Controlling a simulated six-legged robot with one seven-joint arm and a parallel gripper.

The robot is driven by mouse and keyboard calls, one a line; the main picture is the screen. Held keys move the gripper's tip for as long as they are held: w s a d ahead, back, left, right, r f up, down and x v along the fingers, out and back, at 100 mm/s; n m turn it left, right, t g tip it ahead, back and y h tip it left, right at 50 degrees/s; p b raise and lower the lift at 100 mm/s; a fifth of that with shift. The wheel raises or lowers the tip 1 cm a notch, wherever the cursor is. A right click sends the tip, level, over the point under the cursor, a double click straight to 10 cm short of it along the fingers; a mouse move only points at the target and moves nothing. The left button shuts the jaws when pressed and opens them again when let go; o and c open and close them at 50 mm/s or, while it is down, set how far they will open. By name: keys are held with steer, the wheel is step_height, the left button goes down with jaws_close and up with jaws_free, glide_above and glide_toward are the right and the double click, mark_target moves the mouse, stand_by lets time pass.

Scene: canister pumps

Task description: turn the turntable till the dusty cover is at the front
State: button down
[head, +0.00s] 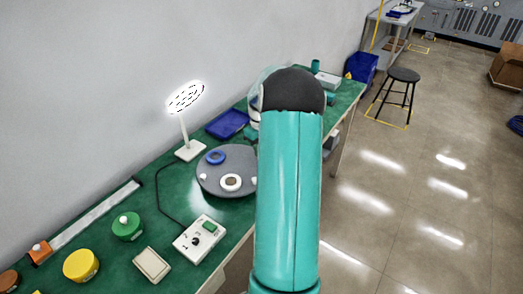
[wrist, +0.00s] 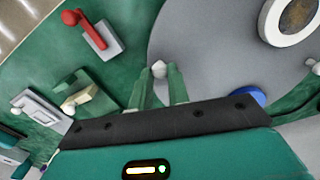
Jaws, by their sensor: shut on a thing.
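The grey turntable (head: 212,180) lies on the green bench, partly hidden behind my arm in the head view; it fills the upper right of the wrist view (wrist: 205,45). A white ring-shaped cover with a brown, dusty-looking middle (head: 231,182) lies near its lower edge in the head view and at top right in the wrist view (wrist: 298,16). A blue ring-shaped cover (head: 215,157) lies farther back on it. My gripper (wrist: 160,77) is shut on a small white peg (wrist: 159,69) at the turntable's rim; my arm hides it in the head view.
A white lamp (head: 189,150) and blue tray (head: 227,124) stand behind the turntable. A control box (head: 201,239), beige block (head: 152,264), green canister (head: 127,226) and yellow canister (head: 81,265) stand to the left. A red-handled part (wrist: 92,32) is near my gripper.

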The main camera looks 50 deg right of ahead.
steer(key=shift+w+d+r+n, duration=0.1)
steer(key=shift+w+d+n, duration=0.05)
steer(key=shift+w+n, duration=0.15)
stand_by(0.4)
steer(key=c, duration=1.3)
jaws_free()
steer(key=shift+s, duration=0.1)
steer(key=shift+c, duration=0.2)
step_height(320, 180, up, 14)
